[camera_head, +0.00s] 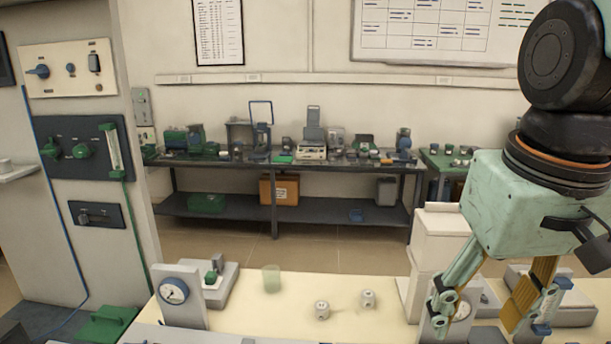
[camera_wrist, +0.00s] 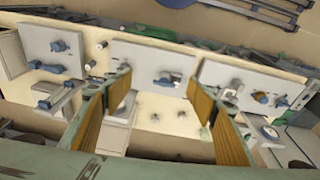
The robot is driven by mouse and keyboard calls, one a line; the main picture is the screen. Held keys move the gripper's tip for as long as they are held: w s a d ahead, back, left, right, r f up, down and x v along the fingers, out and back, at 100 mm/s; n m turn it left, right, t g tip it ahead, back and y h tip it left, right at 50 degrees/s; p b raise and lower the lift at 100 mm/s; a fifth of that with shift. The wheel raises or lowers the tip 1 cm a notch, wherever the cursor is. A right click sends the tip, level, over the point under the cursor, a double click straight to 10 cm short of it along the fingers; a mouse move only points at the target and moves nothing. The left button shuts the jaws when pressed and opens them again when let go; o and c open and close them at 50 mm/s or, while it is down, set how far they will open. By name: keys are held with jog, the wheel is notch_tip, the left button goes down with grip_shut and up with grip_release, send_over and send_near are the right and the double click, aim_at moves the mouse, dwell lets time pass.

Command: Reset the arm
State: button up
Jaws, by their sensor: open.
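My gripper (camera_head: 480,310) hangs at the right of the head view, pointing down in front of the bench's right part. Its two fingers with brown ribbed pads are spread wide apart, and nothing is between them. In the wrist view my gripper (camera_wrist: 158,112) is also open and empty, with the bench well beyond the fingertips. My arm comes down from the upper right corner of the head view.
On the cream bench (camera_head: 240,310) stand a dial gauge block (camera_head: 180,295), a pale green beaker (camera_head: 271,278) and two small white pots (camera_head: 322,309) (camera_head: 368,299). A white stepped block (camera_head: 436,240) stands close to my gripper. A dark table (camera_head: 290,163) with instruments lines the back wall.

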jog(key=s+a+t, duration=0.1)
jog(key=s+a, duration=0.1)
jog(key=s, duration=0.6)
jog(key=shift+a+r+t, duration=0.2)
jog(key=shift+a+t, duration=0.1)
jog(key=shift+t, duration=0.1)
jog(key=shift+c, duration=0.2)
dwell(1.8)
